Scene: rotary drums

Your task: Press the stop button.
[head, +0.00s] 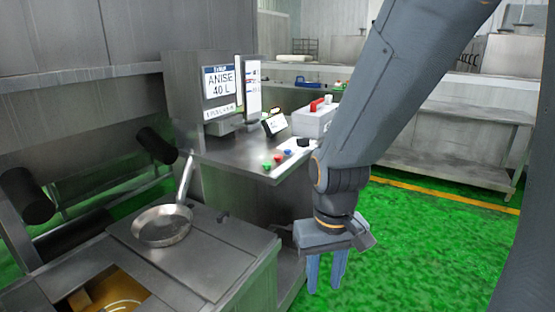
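A small row of buttons lies along the front edge of the steel console (235,152): a green button (267,166), a red button (278,160) and a blue button (288,153). A black knob-like part (303,142) is at the right end of the row. No label on the buttons can be read, so which one is the stop button is not marked. My gripper (325,286) hangs fingers down to the right of and nearer than the console, apart from the buttons. Its two fingers show a gap with nothing between them.
A steel pan (162,226) sits on the steel counter at front left. Dark rollers (25,195) are at left. Green floor (420,235) lies open at right.

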